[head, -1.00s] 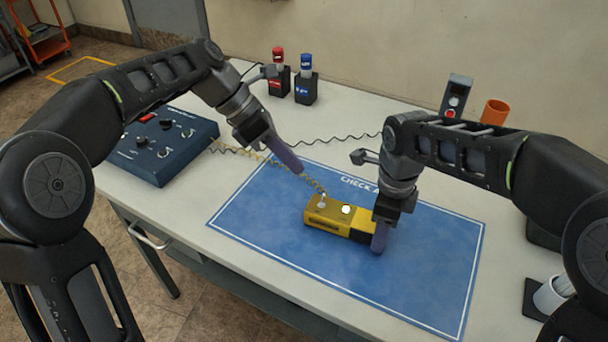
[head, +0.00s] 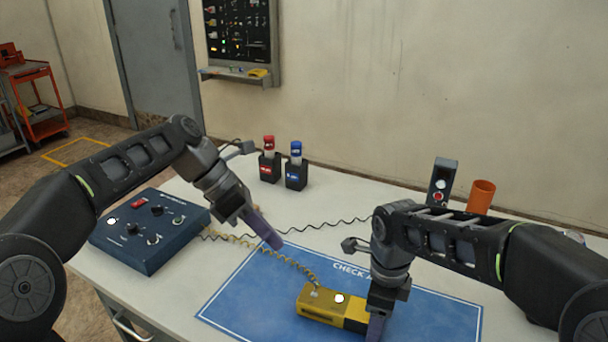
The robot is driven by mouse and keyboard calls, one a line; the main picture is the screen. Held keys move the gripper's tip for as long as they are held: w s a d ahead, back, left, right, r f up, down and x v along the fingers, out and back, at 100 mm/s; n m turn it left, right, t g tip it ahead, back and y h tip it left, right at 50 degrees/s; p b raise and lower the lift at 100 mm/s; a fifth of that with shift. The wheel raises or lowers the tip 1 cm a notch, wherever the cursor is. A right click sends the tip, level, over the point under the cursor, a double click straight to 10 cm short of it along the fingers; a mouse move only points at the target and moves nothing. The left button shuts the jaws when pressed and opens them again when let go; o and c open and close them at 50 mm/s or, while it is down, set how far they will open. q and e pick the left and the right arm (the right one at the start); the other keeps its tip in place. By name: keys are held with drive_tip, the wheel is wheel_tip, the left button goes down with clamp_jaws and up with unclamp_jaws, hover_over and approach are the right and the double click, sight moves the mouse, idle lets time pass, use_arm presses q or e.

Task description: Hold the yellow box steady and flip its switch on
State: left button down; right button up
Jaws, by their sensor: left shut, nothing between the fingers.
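The yellow box (head: 323,306) lies on the blue mat (head: 262,300), with a black section at its right end. On its top are a bright white round spot (head: 339,298) and a small pale switch-like part (head: 315,293) near the coiled cable; the switch's position is too small to tell. My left gripper (head: 274,240) is shut and empty, above and left of the box, apart from it. My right gripper (head: 376,326) is at the box's black right end. One finger shows in front of it; the other is hidden, so its grip is unclear.
A dark blue console (head: 150,232) with knobs and a bright white spot stands at the left. Red (head: 269,162) and blue (head: 296,168) capped items stand in black holders behind. A grey device (head: 443,180) and an orange cup (head: 481,195) stand at back right. Coiled cables cross the table.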

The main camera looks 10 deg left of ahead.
drive_tip(key=o, duration=0.3)
wheel_tip(320, 180, up, 12)
idle(0.7)
drive_tip(key=shift+s, duration=0.1)
